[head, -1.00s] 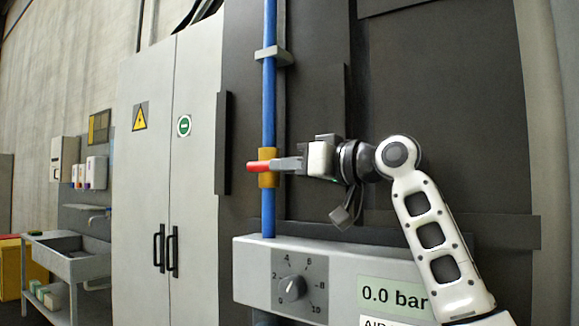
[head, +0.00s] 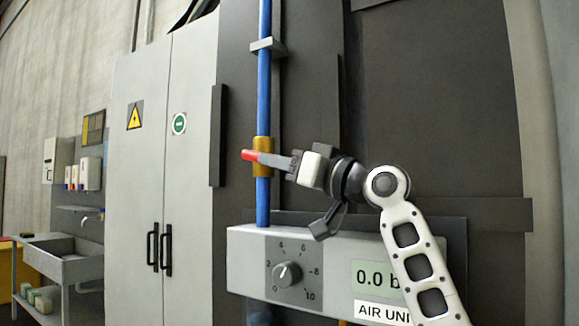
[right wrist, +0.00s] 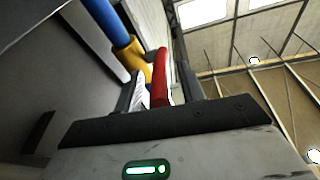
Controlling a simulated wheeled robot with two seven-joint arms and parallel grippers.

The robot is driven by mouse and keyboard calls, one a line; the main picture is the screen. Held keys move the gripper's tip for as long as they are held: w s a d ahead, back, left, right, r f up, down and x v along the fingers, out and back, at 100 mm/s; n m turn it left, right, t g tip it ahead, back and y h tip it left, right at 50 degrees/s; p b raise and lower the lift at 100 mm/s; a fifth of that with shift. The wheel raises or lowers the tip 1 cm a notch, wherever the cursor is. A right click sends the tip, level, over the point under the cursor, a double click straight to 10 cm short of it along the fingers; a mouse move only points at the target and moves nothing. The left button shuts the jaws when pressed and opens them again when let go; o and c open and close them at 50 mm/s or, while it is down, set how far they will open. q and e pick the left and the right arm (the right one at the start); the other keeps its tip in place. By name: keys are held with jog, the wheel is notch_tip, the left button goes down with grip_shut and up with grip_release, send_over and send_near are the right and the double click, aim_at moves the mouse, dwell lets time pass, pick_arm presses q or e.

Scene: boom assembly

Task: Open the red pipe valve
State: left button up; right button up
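The red valve handle (head: 250,156) sits at the yellow-brown valve body (head: 262,170) on the vertical blue pipe (head: 263,100). The handle points left and slightly up in the head view. My right gripper (head: 272,160) reaches in from the right, tilted the same way, with its fingers at the handle. In the right wrist view the red handle (right wrist: 161,75) lies between the two fingers, and the gripper looks shut on it. The valve body (right wrist: 133,62) and blue pipe (right wrist: 104,22) show beyond. My left gripper is out of view.
Below the valve is a grey air unit (head: 245,270) with a dial (head: 287,273) and a pressure display (head: 372,277). A pipe clamp (head: 268,46) is above. A tall grey cabinet (head: 140,190) and a sink (head: 62,262) stand to the left.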

pick_arm(q)
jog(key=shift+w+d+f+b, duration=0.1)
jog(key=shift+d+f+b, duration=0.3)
jog(key=shift+b, duration=0.95)
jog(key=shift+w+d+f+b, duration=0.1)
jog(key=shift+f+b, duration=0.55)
jog(key=shift+b, duration=0.65)
pick_arm(e)
jog(key=v, duration=1.6)
jog(key=shift+f, duration=0.1)
jog(key=shift+c, duration=0.3)
